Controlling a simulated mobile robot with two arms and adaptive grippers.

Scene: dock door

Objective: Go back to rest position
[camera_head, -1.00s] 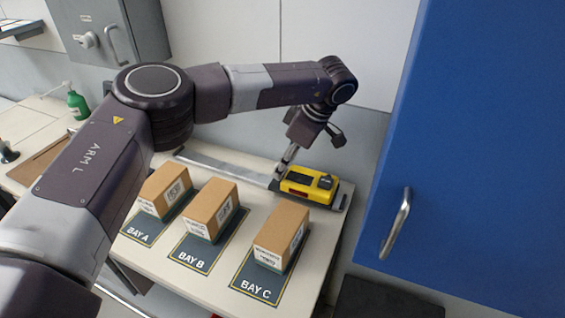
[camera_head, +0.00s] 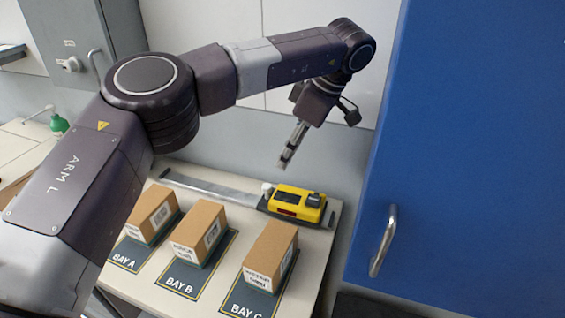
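My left gripper (camera_head: 285,163) hangs above the back of the table, pointing down, apart from the things below it. I cannot tell whether its fingers are open or shut. No object shows in it. Below it to the right, a yellow device (camera_head: 297,203) sits on a dark base at the end of a metal rail (camera_head: 208,184). Three cardboard boxes stand on dark mats: the left box (camera_head: 150,213) on BAY A, the middle box (camera_head: 198,232) on BAY B and the right box (camera_head: 270,254) on BAY C. My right gripper is not in view.
A blue door (camera_head: 470,130) with a metal handle (camera_head: 384,240) stands close on the right. A grey wall cabinet (camera_head: 85,35) is at the upper left. The wall is behind the table (camera_head: 318,262).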

